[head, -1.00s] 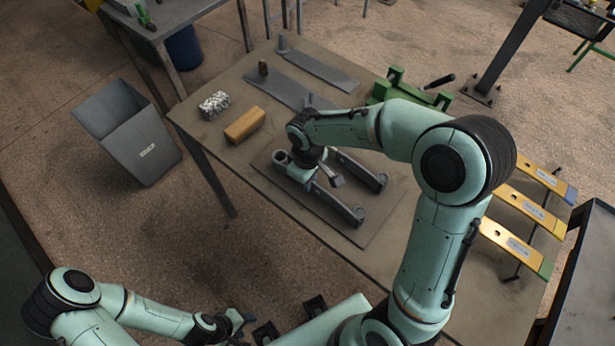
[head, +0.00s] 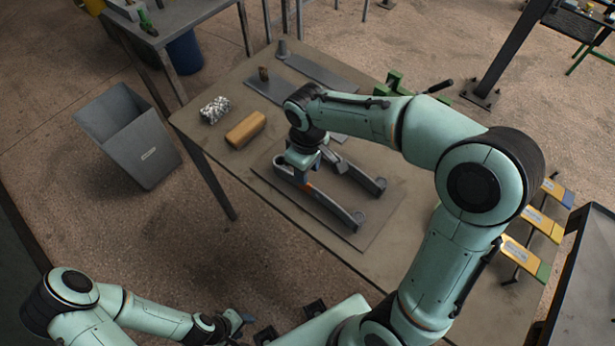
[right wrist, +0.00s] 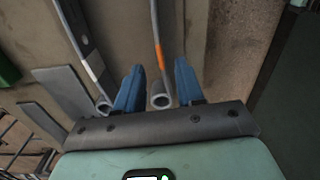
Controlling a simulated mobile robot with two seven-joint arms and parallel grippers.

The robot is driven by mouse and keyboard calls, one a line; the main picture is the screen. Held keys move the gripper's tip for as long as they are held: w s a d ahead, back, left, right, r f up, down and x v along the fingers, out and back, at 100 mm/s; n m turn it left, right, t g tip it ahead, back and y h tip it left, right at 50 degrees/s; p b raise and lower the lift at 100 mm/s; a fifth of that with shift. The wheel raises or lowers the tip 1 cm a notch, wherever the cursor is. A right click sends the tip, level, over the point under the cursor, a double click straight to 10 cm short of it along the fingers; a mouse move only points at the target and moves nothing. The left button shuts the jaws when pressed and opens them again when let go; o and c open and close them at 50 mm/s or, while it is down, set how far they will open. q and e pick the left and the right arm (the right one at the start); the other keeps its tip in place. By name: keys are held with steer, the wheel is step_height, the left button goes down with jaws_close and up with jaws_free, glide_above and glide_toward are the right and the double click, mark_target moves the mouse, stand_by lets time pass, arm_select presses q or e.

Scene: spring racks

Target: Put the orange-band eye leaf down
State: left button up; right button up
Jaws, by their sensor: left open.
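The orange-band eye leaf (head: 333,206) is a dark grey bar with an eye at its end. It lies on the flat grey plate (head: 362,240) on the table. Its orange band (right wrist: 160,56) and eye (right wrist: 161,101) show in the right wrist view. My right gripper (head: 301,178) is low over the leaf's left end. Its blue fingers (right wrist: 159,70) stand apart on either side of the leaf, with a visible gap. A second eye leaf with a white band (right wrist: 94,68) lies beside it. My left gripper (head: 240,319) is open and empty at the bottom, away from the table.
A wooden block (head: 245,130) and a silvery speckled block (head: 215,109) sit at the table's left. Flat grey leaves (head: 318,71) lie behind. A green fixture (head: 394,84) and several yellow-ended pieces (head: 541,223) are at the right. A grey bin (head: 131,136) stands on the floor.

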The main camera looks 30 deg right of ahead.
step_height(320, 180, up, 4)
steer(key=shift+r, duration=0.2)
steer(key=shift+f, duration=0.1)
stand_by(0.5)
